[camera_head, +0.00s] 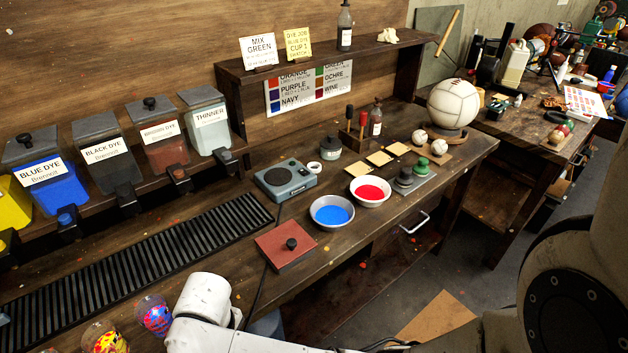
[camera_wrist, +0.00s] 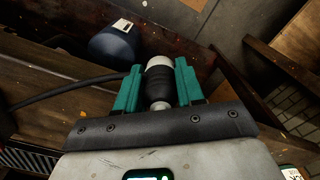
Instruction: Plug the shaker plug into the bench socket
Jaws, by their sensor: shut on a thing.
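In the wrist view my gripper (camera_wrist: 160,88) has teal fingers closed on the shaker plug (camera_wrist: 160,80), a black ribbed body with a pale far end. A dark cable (camera_wrist: 65,92) runs off to the left from beside the fingers. In the head view the plug and fingers are hidden behind my white arm at the bottom. A blue-grey box with a round dark plate (camera_head: 285,178), perhaps the shaker, stands on the bench. A thin dark cable runs from near it over the bench's front edge. I cannot pick out the bench socket in either view.
Blue (camera_head: 331,211) and red (camera_head: 370,190) dye bowls stand near the front edge, beside a reddish slab with a black knob (camera_head: 286,245). A slatted drain (camera_head: 150,262) runs along the bench. A dark blue rounded container (camera_wrist: 113,42) lies beyond the fingers.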

